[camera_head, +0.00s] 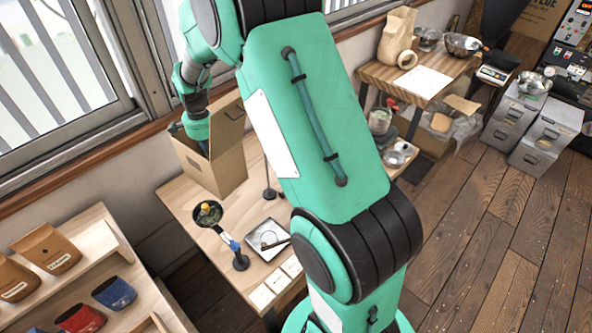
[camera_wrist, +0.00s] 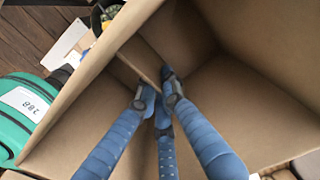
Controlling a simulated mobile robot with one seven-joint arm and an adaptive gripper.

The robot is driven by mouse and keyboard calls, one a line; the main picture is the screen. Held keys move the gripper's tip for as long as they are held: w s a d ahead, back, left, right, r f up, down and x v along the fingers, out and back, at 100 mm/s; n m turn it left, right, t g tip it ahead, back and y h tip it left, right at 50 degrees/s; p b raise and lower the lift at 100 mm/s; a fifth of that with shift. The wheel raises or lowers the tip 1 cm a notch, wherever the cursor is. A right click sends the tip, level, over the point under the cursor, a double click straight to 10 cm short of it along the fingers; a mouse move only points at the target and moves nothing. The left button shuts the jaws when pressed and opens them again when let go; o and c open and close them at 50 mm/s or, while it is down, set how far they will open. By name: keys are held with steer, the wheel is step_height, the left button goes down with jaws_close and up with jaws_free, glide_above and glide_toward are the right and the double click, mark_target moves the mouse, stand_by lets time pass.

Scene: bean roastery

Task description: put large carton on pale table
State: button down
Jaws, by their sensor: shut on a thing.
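The large carton (camera_head: 230,172) is a brown open-topped box with raised flaps, at the left near the window in the head view. In the wrist view I look down into its empty-looking inside (camera_wrist: 235,85). My gripper (camera_wrist: 157,88) has its blue fingers inside the carton, closed on a thin cardboard edge of it. In the head view the fingertips are hidden by the carton. The pale table (camera_head: 247,208) is below and around the carton's lower end. I cannot tell whether the carton's bottom touches the tabletop or hangs just above it.
A shelf with bags (camera_head: 48,248) stands at lower left. The window wall is close behind the carton. A second table (camera_head: 385,76) stands at back right.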

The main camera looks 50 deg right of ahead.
steer(key=shift+m, duration=0.7)
steer(key=d, duration=0.4)
steer(key=d+f, duration=0.1)
steer(key=d, duration=0.1)
steer(key=shift+s+d, duration=0.15)
steer(key=shift+s, duration=0.1)
step_height(320, 180, down, 21)
steer(key=shift+w+r, duration=0.1)
steer(key=shift+w, duration=0.1)
steer(key=w+d, duration=0.2)
steer(key=w, duration=0.5)
steer(key=w+d+f, duration=0.1)
steer(key=w+d, duration=0.1)
steer(key=w, duration=0.6)
steer(key=shift+f, duration=0.25)
steer(key=shift+w, duration=0.1)
steer(key=shift+f+b, duration=0.4)
steer(key=shift+f, duration=1.35)
steer(key=shift+f, duration=0.1)
